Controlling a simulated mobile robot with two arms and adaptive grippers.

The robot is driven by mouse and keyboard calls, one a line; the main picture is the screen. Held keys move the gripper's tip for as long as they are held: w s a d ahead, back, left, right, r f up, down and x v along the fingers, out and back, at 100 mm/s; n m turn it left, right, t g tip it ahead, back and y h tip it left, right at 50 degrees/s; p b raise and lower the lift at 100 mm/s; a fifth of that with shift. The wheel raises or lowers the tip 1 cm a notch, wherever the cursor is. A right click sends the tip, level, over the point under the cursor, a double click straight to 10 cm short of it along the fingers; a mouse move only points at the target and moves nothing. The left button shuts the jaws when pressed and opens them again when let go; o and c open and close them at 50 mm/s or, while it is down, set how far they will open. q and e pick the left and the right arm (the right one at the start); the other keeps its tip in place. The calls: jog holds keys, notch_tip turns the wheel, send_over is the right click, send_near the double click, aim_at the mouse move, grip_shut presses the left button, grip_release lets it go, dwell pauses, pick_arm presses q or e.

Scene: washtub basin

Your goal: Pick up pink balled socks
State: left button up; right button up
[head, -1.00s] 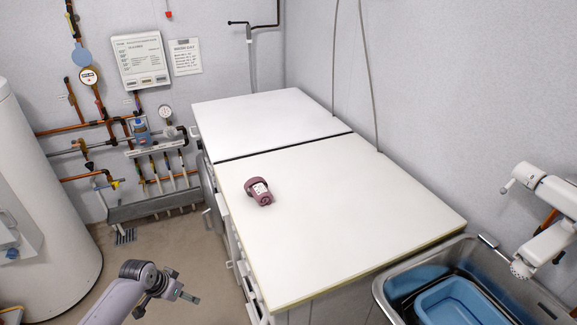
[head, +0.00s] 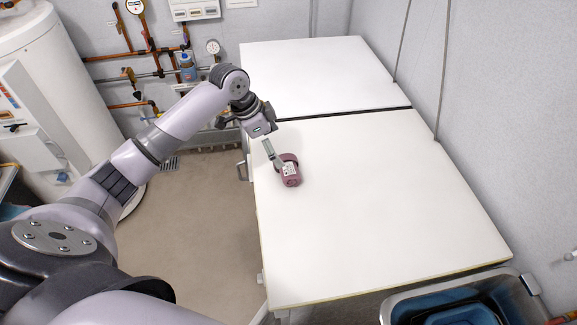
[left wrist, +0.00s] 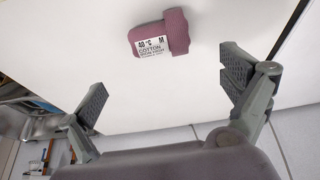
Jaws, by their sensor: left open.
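The pink balled socks (head: 291,180) lie on the white worktop near its left edge. In the left wrist view the balled socks (left wrist: 172,32) show as a dusky pink roll with a white printed label, lying beyond the fingertips and between their lines. My left gripper (head: 268,146) is beside the socks in the head view, one finger overlapping their upper left side. In the left wrist view my left gripper (left wrist: 165,95) has its fingers wide apart with nothing between them. I cannot tell from the pictures whether a finger touches the socks. My right gripper is not in view.
The white worktop (head: 390,220) is otherwise bare, with a dark seam across it. A metal basin (head: 395,303) with a blue tub (head: 450,305) stands at the lower right. A white tank (head: 50,90) and copper pipes are at the left. The floor (head: 190,230) is clear.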

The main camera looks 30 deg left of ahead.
aim_at(287, 164)
pick_arm(q)
jog(key=x, duration=0.3)
jog(key=shift+w+d+f+p, duration=0.15)
jog(key=shift+w+p, duration=0.15)
jog(key=shift+w+d+f, duration=0.1)
jog(key=shift+w+f, duration=0.05)
jog(key=shift+f, duration=0.7)
jog(key=p+x, duration=0.2)
jog(key=x, duration=0.2)
jog(key=shift+d+f, duration=0.1)
jog(key=shift+f, duration=0.35)
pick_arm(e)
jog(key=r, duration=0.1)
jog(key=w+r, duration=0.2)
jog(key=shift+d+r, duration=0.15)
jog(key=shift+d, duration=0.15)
pick_arm(q)
jog(key=shift+c, duration=0.4)
jog(key=c, duration=1.2)
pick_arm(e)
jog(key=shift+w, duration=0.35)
